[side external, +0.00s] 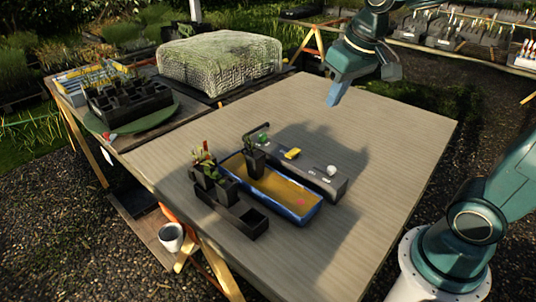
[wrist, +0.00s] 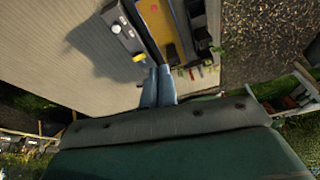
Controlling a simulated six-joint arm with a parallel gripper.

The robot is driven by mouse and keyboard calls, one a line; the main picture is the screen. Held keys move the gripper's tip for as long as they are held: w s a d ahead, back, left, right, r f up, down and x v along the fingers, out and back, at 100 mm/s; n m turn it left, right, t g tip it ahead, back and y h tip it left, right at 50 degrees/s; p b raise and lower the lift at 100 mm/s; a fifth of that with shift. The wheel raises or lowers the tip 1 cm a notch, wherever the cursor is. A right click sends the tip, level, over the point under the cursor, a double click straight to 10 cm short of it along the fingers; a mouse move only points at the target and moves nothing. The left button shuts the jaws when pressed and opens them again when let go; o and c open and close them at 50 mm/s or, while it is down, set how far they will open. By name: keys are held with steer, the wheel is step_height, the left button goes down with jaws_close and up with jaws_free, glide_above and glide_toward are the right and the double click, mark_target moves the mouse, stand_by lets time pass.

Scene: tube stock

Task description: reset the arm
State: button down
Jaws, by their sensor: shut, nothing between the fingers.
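My gripper (side external: 333,96) is at the upper right of the side external view, raised above the far part of the wooden table (side external: 400,130). Its blue fingers are together and hold nothing. In the wrist view the shut fingers (wrist: 158,86) show at the centre. The grey control box with a yellow part (wrist: 138,58) appears just ahead of them in that view, but the gripper is well apart from it.
A blue-rimmed tray (side external: 310,214) with a tan bed lies on the table. A grey box (side external: 320,178) stands behind it, a black pot rack (side external: 246,214) with plants in front. A mesh-covered block (side external: 220,62) is at the back left. The table's right side is clear.

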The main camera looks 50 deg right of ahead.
steer(key=s+a+n+t, duration=0.1)
steer(key=s+a+n, duration=0.1)
steer(key=s, duration=1.1)
steer(key=shift+a+f+t, duration=0.4)
steer(key=shift+a+f, duration=0.05)
steer(key=shift+a, duration=0.25)
steer(key=shift+r, duration=0.1)
